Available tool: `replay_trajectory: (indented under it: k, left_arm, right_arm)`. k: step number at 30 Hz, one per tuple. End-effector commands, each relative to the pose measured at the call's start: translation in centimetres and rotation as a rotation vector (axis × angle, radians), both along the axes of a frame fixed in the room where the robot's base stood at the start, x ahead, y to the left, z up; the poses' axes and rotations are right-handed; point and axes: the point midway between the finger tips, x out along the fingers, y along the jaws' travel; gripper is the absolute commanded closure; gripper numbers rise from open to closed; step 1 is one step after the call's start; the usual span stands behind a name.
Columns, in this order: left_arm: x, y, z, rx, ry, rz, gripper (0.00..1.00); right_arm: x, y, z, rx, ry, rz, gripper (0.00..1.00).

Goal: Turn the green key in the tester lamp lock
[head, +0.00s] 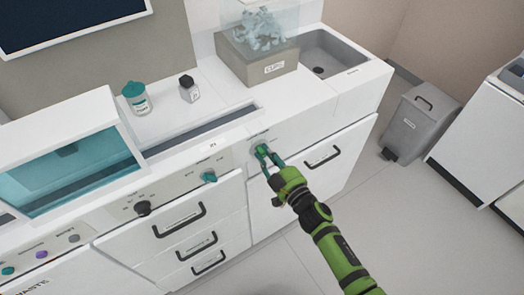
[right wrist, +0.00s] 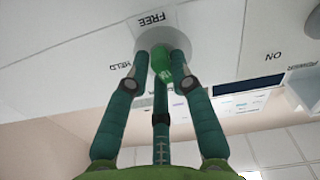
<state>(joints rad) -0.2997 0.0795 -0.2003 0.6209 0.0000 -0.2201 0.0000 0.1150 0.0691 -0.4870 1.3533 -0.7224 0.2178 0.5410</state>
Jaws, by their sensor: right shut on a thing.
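The green key (right wrist: 162,64) sits in the round grey lock (right wrist: 180,42) on the white counter front. The lock's panel has the words FREE and HELD beside it, upside down in the right wrist view. My right gripper (head: 263,153) has its teal fingers around the key, and it also shows in the right wrist view (right wrist: 160,75). It is shut on the key, with the fingertips close to the panel. The fingers partly cover the key in the head view. My left gripper is not in view.
A teal knob (head: 209,177) and a black knob (head: 143,208) are on the same front, left of the lock. Drawer handles (head: 180,220) stick out below, and another handle (head: 322,156) is to the right. A grey bin (head: 420,120) stands on the floor.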

Motion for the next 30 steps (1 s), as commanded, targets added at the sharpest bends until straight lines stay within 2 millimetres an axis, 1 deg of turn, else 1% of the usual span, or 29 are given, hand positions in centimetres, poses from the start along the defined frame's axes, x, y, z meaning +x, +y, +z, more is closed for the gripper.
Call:
replay_trajectory:
  k: [1,6,8,12,14,22,27,30]
  left_arm:
    - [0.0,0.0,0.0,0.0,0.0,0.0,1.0]
    - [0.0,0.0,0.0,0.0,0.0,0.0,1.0]
    - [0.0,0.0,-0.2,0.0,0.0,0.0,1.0]
    - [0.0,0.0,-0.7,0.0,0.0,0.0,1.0]
    - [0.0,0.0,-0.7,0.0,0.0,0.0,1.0]
    - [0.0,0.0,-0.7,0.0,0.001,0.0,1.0]
    - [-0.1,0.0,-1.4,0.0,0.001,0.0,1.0]
    - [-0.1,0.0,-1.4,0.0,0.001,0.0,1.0]
  right_arm:
    - [-0.4,0.6,-0.1,0.002,0.0,0.013,1.0]
    - [-0.4,0.6,-0.1,-0.003,-0.004,0.014,1.0]
    - [-0.5,0.6,-0.2,-0.042,-0.033,0.014,1.0]
    - [-0.5,0.7,-0.1,-0.178,-0.134,0.015,1.0]
    - [-0.5,0.7,-0.1,-0.21,-0.157,0.015,1.0]
    - [-0.5,0.7,-0.1,-0.227,-0.168,0.015,1.0]
    - [-0.5,0.7,-0.1,-0.385,-0.284,0.015,1.0]
    - [-0.5,0.7,-0.1,-0.441,-0.324,0.015,1.0]
